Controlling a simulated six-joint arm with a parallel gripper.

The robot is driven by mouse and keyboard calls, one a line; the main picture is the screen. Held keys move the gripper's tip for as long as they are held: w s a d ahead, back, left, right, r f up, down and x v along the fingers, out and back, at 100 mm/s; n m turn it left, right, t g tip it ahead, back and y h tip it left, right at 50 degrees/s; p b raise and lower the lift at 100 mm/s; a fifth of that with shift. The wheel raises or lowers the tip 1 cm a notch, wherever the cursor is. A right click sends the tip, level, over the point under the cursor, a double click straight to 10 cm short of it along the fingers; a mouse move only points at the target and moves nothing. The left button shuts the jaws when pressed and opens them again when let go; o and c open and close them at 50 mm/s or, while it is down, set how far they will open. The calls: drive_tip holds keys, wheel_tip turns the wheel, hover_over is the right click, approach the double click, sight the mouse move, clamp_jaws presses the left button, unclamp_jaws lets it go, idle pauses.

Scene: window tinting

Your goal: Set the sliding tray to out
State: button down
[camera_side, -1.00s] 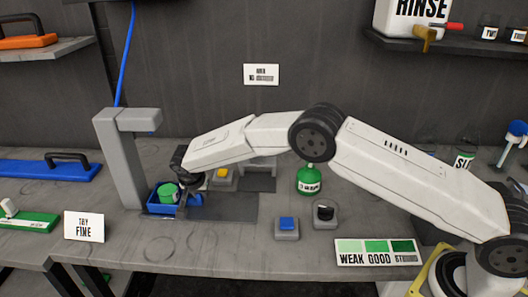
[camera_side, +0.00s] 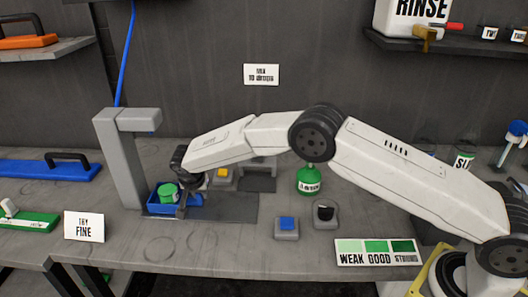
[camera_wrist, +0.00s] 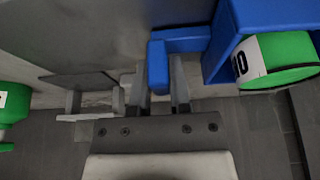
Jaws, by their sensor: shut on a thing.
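The sliding tray (camera_side: 158,209) is a small blue open box at the foot of a grey post, at the left end of a dark strip. A green tub (camera_side: 168,192) with a white label stands in it. In the wrist view the tray (camera_wrist: 222,55) and the tub (camera_wrist: 280,62) are at upper right. A blue handle (camera_wrist: 157,66) juts from the tray's side. My gripper (camera_wrist: 163,92) is shut on this handle, with one finger on each side. In the side view my gripper (camera_side: 182,210) is at the tray's front right and hides part of it.
The grey post with its overhanging arm (camera_side: 122,165) stands close beside the tray. The dark strip (camera_side: 232,208) right of the tray is clear. A yellow button (camera_side: 222,172), a blue button (camera_side: 287,224), a dark knob (camera_side: 325,213) and a green bottle (camera_side: 310,181) stand further right.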

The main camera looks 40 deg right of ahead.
drive_tip(key=shift+s+d+r, duration=0.1)
drive_tip(key=shift+s+d, duration=1.2)
drive_tip(key=shift+d, duration=0.2)
drive_tip(key=shift+s+d, duration=3.15)
drive_tip(key=shift+s, duration=0.05)
drive_tip(key=c, duration=0.6)
unclamp_jaws()
drive_tip(key=shift+o, duration=0.2)
drive_tip(key=shift+a, duration=0.1)
drive_tip(key=shift+s, duration=0.1)
